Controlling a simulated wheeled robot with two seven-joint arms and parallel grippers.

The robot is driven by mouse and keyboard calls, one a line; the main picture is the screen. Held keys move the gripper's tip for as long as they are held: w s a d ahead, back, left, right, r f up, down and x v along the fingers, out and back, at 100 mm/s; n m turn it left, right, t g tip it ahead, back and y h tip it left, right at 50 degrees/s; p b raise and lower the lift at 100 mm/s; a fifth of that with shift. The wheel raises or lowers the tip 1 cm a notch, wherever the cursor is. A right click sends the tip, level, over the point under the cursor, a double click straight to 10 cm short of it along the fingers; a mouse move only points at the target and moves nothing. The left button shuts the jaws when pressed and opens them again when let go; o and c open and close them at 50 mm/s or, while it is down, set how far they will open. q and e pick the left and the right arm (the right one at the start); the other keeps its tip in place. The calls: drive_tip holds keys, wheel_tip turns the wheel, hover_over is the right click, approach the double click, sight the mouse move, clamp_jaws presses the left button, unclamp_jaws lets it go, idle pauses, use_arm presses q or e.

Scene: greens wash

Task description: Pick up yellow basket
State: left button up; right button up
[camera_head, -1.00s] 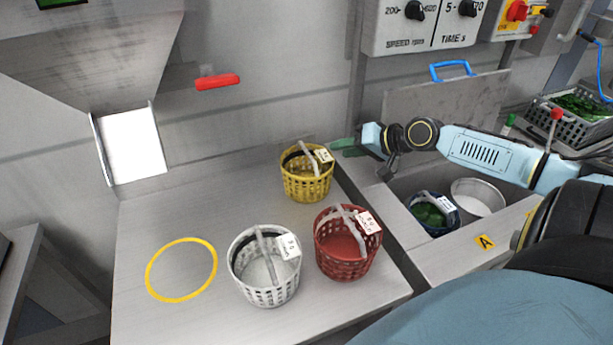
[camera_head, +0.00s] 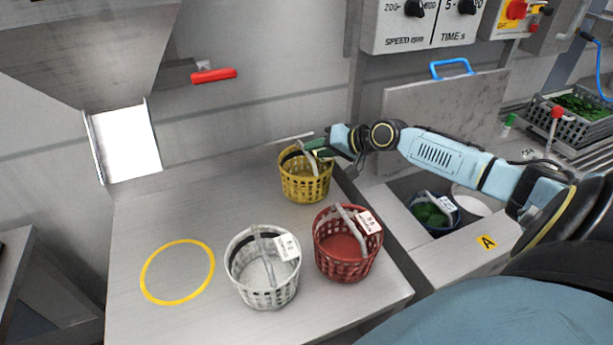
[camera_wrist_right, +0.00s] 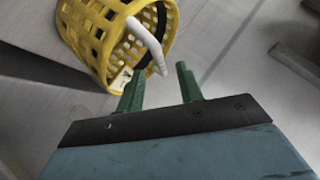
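The yellow basket (camera_head: 305,186) stands upright on the steel table at the back, with a grey-white handle across its top. It also shows at the top of the right wrist view (camera_wrist_right: 97,38). My right gripper (camera_head: 312,150) is at the basket's upper rim by the handle. In the right wrist view its two green fingers (camera_wrist_right: 159,80) are apart, with the handle's end (camera_wrist_right: 150,50) just ahead of and between the tips. The fingers do not appear closed on it. In the head view the gripper hides the basket's label. My left gripper is not in view.
A white basket (camera_head: 250,290) and a red basket (camera_head: 340,265) stand nearer on the table (camera_head: 180,225). A yellow ring (camera_head: 145,285) marks a bare spot at left. A sink with a blue basket (camera_head: 446,225) lies right.

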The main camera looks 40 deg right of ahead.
drive_tip(key=x, duration=0.2)
drive_tip(key=shift+w+f, duration=0.15)
drive_tip(key=shift+w, duration=0.1)
clamp_jaws()
